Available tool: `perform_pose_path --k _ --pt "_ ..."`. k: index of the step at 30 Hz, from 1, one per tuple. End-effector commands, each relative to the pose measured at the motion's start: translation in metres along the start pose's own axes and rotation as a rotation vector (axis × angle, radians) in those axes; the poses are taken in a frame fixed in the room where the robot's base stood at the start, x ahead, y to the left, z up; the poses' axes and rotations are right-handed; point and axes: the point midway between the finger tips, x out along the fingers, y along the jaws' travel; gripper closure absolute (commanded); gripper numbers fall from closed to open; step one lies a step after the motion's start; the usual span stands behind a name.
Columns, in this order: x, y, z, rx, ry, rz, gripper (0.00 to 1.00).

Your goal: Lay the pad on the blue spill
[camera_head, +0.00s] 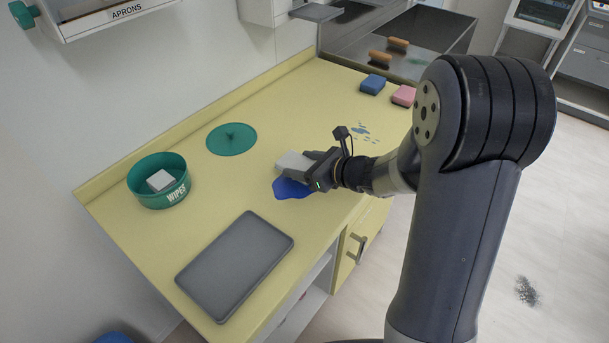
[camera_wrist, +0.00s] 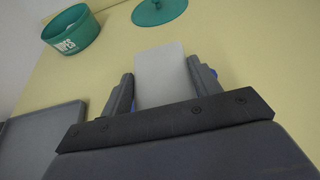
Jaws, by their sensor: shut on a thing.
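The blue spill (camera_head: 290,189) lies on the yellow counter, right of the grey tray. My gripper (camera_head: 309,165) is over it and shut on a pale grey-white pad (camera_head: 292,162). In the wrist view the pad (camera_wrist: 161,76) sits between the two fingers of my gripper (camera_wrist: 160,90). Bits of the blue spill (camera_wrist: 214,73) show beside the fingers there. The pad and gripper hide part of the spill. I cannot tell whether the pad touches the counter.
A green wipes tub (camera_head: 160,198) with a white item inside stands at the left. Its green lid (camera_head: 231,139) lies behind. A grey tray (camera_head: 236,265) lies at the front.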

Motion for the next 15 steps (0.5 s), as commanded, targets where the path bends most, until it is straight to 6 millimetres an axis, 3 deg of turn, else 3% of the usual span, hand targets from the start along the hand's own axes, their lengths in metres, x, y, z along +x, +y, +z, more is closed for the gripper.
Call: perform_pose_path --k 7,15 --pt "0.012 0.000 -0.030 0.004 0.002 0.001 0.62" --pt "0.014 0.000 -0.034 0.000 0.001 0.000 0.62"
